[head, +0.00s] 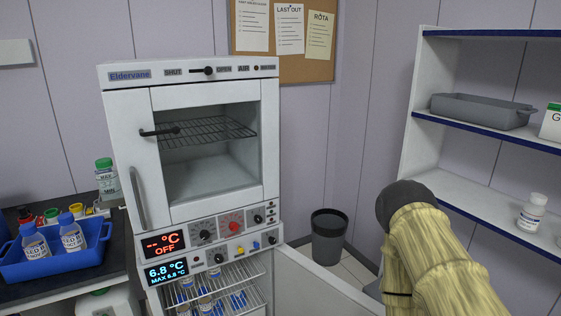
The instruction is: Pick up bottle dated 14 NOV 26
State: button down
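I cannot read the date 14 NOV 26 on any bottle. Several bottles (205,301) with blue caps stand or lie on wire racks in the open lower compartment of the white cabinet, partly cut off by the frame's bottom edge. Two blue-capped labelled bottles (36,244) (72,236) stand in a blue tray (55,268) at the left. A white bottle (532,212) stands on the right shelf, and a green-capped bottle (105,178) stands left of the cabinet. My arm, in a tan cover, shows at lower right; my gripper is not in view.
The upper oven (210,182) has its door shut and an empty rack inside; its display reads OFF. The lower display reads 6.8 °C. The lower door (325,285) stands open to the right. A grey bin (328,238) is behind it. A grey tray (480,110) sits on the shelf.

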aim_at(34, 244)
jog(key=u, duration=0.05)
jog(key=k, duration=0.6)
jog(key=u, duration=0.75)
jog(key=i, duration=0.95)
jog(key=z, duration=0.35)
